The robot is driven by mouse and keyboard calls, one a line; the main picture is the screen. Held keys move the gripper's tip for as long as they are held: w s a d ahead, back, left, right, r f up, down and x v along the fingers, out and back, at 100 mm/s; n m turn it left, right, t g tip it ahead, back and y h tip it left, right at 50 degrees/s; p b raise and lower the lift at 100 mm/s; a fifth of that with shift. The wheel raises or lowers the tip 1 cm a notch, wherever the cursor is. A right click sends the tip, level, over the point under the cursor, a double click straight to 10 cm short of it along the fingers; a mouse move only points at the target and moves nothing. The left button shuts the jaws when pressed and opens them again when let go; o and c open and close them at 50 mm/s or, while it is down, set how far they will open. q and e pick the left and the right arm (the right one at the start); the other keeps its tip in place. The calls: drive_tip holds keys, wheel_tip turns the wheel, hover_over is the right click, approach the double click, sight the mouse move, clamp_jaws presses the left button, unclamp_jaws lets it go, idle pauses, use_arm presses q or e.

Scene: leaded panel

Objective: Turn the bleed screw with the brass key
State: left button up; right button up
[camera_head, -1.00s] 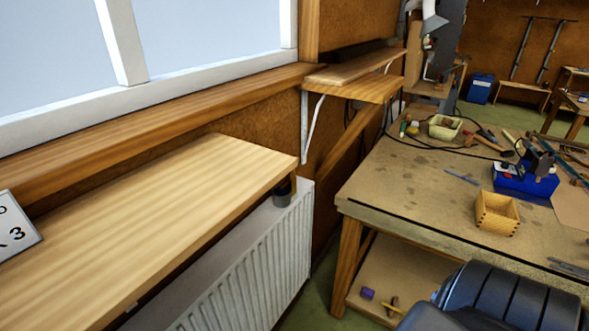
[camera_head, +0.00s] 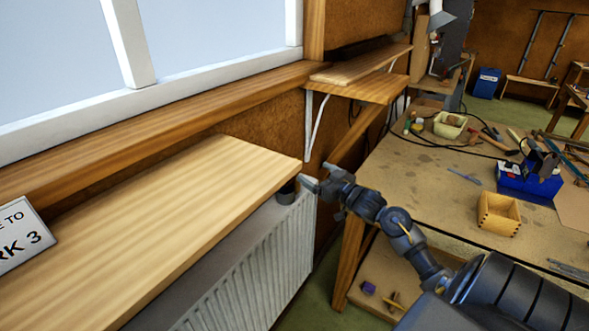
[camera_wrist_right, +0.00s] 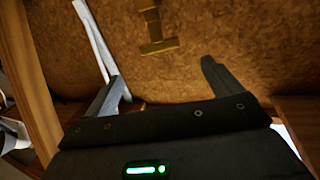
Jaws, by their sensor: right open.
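My right gripper (camera_head: 308,181) reaches in from the lower right and is open beside the right end of the white radiator (camera_head: 262,262). In the right wrist view its two fingers (camera_wrist_right: 163,85) stand apart with nothing between them. A brass T-shaped piece (camera_wrist_right: 157,47), which looks like the brass key, shows beyond the fingertips against the brown wall; I cannot tell what holds it. I cannot make out the bleed screw. A dark cylinder (camera_head: 287,192) sits at the radiator's top right end, close to the gripper. My left gripper is not in view.
A wooden shelf (camera_head: 150,220) overhangs the radiator, with a sign (camera_head: 22,236) at left. The workbench (camera_head: 400,185) at right holds a wooden box (camera_head: 498,213), a blue-based tool (camera_head: 530,183) and several tools. Small items lie on its lower shelf.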

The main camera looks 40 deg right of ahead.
drive_tip(key=w+p, duration=0.4)
drive_tip(key=w, duration=0.6)
drive_tip(key=shift+w+a+f, duration=0.1)
drive_tip(key=shift+w+f, duration=0.05)
drive_tip(key=shift+w, duration=0.35)
drive_tip(key=shift+s, duration=0.1)
drive_tip(key=c, duration=1.2)
drive_tip(key=shift+o, duration=0.2)
